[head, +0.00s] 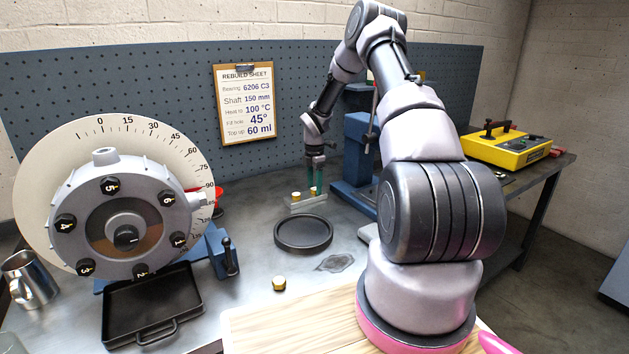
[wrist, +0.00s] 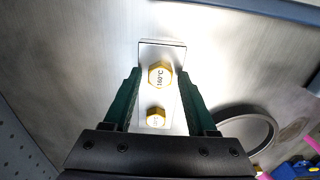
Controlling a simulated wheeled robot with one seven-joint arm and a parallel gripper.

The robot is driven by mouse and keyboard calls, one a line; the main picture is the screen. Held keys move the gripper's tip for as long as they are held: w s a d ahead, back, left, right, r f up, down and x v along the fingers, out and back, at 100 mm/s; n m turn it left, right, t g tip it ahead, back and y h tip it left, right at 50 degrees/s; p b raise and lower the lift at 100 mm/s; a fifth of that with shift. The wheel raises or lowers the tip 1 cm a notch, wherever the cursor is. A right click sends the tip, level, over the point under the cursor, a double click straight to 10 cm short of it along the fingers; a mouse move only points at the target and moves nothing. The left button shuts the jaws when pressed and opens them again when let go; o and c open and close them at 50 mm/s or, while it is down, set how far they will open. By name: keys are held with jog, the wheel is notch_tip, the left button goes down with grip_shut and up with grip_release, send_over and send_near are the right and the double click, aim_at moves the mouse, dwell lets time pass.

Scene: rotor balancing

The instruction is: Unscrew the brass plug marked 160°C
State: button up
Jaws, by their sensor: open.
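The brass plug marked 160°C (wrist: 160,75) is a hex-headed plug seated in a pale metal block (wrist: 148,50), its label facing the wrist camera. A second brass plug (wrist: 156,117) sits in the same block, nearer the gripper body; its marking is too small to read. My gripper (wrist: 159,73) is open, its green fingers to the left and right of the block, with gaps between them and the marked plug. In the head view my gripper (head: 315,186) points down at the block (head: 306,205). Both brass heads show there, but their labels are unreadable.
A round black dish (head: 303,232) lies in front of the block. A blue press stand (head: 357,150) rises close to its right. A loose brass plug (head: 279,283) lies nearer on the bench. The rotor housing (head: 122,215) and black tray (head: 152,308) are at left.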

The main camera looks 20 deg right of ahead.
grip_shut()
jog(key=n, duration=0.4)
jog(key=shift+n, duration=0.4)
jog(key=n, duration=0.3)
jog(key=shift+n, duration=1.3)
